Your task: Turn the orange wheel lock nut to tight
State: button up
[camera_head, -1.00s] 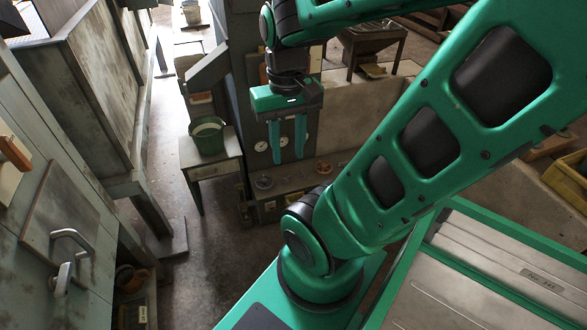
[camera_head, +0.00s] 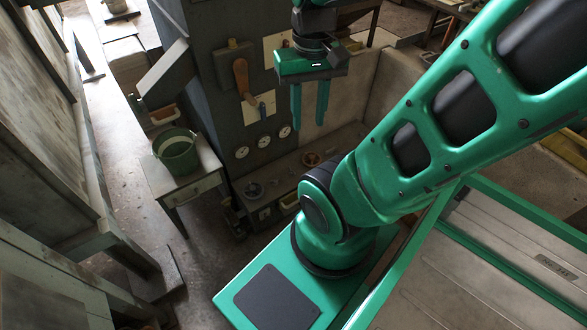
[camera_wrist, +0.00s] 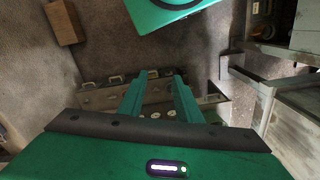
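A small orange-brown round part (camera_head: 311,159), possibly the orange wheel lock nut, sits on the low ledge of the dark machine in the head view. It is too small to tell how its nut is turned. A dark round wheel (camera_head: 253,190) sits left of it on the same ledge. My gripper (camera_head: 309,122) hangs fingers-down above the ledge, apart from both. Its two green fingers are spread with nothing between them. In the wrist view my gripper (camera_wrist: 158,90) also shows parted fingers, with the machine beyond them. I cannot pick out the orange part there.
An orange lever (camera_head: 241,78) and several white gauges (camera_head: 263,142) are on the machine's front. A green bucket (camera_head: 177,154) stands on a small table (camera_head: 206,158) to the left. A brown box (camera_wrist: 64,22) shows in the wrist view.

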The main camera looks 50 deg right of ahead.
jog(key=shift+o, duration=0.7)
jog(key=n, duration=0.4)
send_over(292, 171)
notch_tip(292, 171, down, 55)
notch_tip(292, 171, down, 12)
jog(key=shift+a, duration=0.15)
jog(key=shift+c, duration=0.6)
